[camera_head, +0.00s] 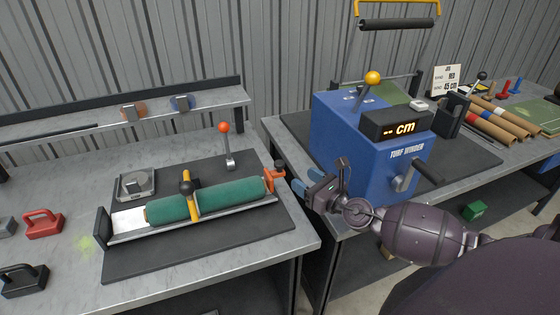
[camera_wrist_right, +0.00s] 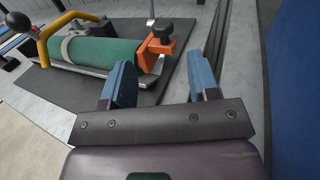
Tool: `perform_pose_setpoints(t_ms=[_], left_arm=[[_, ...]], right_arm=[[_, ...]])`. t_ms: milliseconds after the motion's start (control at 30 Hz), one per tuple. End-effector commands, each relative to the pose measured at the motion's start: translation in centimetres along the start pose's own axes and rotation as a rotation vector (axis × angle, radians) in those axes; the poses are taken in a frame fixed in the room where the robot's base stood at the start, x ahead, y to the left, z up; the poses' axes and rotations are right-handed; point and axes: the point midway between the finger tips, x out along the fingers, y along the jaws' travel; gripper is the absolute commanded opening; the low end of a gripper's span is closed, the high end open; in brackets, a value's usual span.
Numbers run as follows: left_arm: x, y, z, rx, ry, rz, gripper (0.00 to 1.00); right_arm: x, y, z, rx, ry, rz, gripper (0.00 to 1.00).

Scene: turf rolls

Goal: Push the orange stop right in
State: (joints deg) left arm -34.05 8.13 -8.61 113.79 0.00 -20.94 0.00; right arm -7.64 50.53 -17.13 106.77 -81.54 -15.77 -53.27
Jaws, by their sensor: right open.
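The orange stop (camera_head: 273,177) sits at the right end of the metal cradle (camera_head: 150,235), with a dark knob on top. It also shows in the right wrist view (camera_wrist_right: 154,58). The green turf roll (camera_head: 235,194) lies in the cradle under a yellow clamp arm (camera_head: 190,193) with a dark ball knob. The stop is close to the roll's right end; I cannot tell whether they touch. My right gripper (camera_head: 293,180) is open and empty, just right of the stop. In the right wrist view its blue fingers (camera_wrist_right: 160,82) point toward the stop, apart from it. My left gripper is not in view.
The blue turf winder (camera_head: 350,140) stands close behind and right of my right gripper, with a crank handle. An orange-knobbed lever (camera_head: 226,140) rises behind the roll. Red (camera_head: 42,224) and black (camera_head: 22,279) handled weights are at the left. A gap separates the benches.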

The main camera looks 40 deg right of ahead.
Motion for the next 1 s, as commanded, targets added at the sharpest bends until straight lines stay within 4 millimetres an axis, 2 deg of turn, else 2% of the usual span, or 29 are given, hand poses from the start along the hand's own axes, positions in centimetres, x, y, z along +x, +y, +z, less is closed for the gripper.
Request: perform_pose_setpoints(t_ms=[167,633,800,1000], left_arm=[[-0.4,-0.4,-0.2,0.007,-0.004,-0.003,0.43],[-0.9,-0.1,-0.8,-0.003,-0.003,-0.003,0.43],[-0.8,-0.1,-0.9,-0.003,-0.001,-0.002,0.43],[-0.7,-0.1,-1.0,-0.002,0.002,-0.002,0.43]], right_arm=[[1.8,-0.1,0.2,0.002,-0.004,-0.001,0.55],[8.7,0.0,0.1,0.004,-0.002,-0.001,0.55],[10.0,0.0,0.0,0.005,-0.001,-0.001,0.55],[10.6,0.0,0.1,0.005,-0.001,-0.001,0.55]])
